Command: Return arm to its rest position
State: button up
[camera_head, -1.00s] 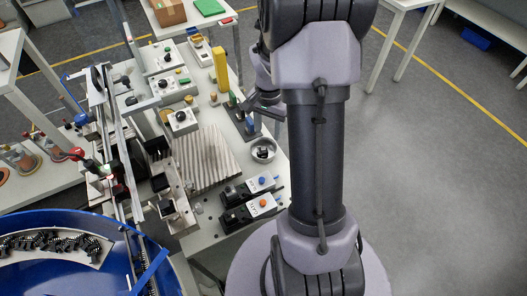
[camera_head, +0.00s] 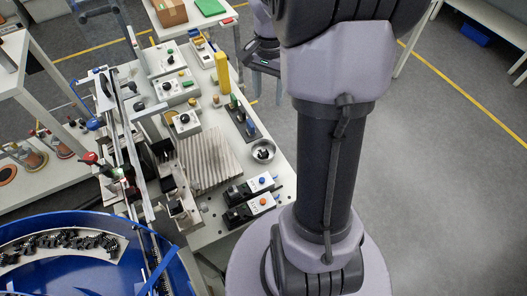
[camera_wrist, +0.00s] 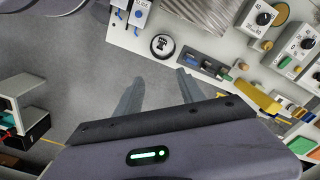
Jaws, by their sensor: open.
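My gripper shows in the head view (camera_head: 262,62), partly hidden behind my arm, high beside the right edge of the work table (camera_head: 222,232). In the wrist view, its two fingers (camera_wrist: 158,92) are spread apart with only grey floor between them, so it is open and empty. A small round bowl (camera_head: 263,151) stands near the table's right edge with dark connectors in it. The bowl also shows in the wrist view (camera_wrist: 162,46), ahead of the fingers and apart from them.
Beside the bowl are a dark rack with coloured pieces (camera_head: 240,118), a ribbed plate (camera_head: 208,160) and two black devices (camera_head: 250,210). A blue round feeder (camera_head: 75,222) holds many black parts at lower left. The floor (camera_head: 440,180) right of my arm is clear.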

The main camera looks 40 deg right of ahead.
jog(key=s+a+r+n+t+b, duration=0.2)
jog(key=a+r+n, duration=0.1)
jog(key=a, duration=0.6)
jog(key=s+a+r+n+t+b, duration=0.1)
jog(key=s+a+r+n+b, duration=0.1)
jog(key=a, duration=0.7)
jog(key=s+a+f+n+t+y+b, duration=0.1)
jog(key=s+a+n, duration=0.3)
jog(key=s+a, duration=0.4)
jog(key=shift+a+t+y+b, duration=0.3)
jog(key=shift+t+y+b, duration=0.25)
jog(key=shift+t, duration=0.35)
jog(key=shift+s, duration=0.1)
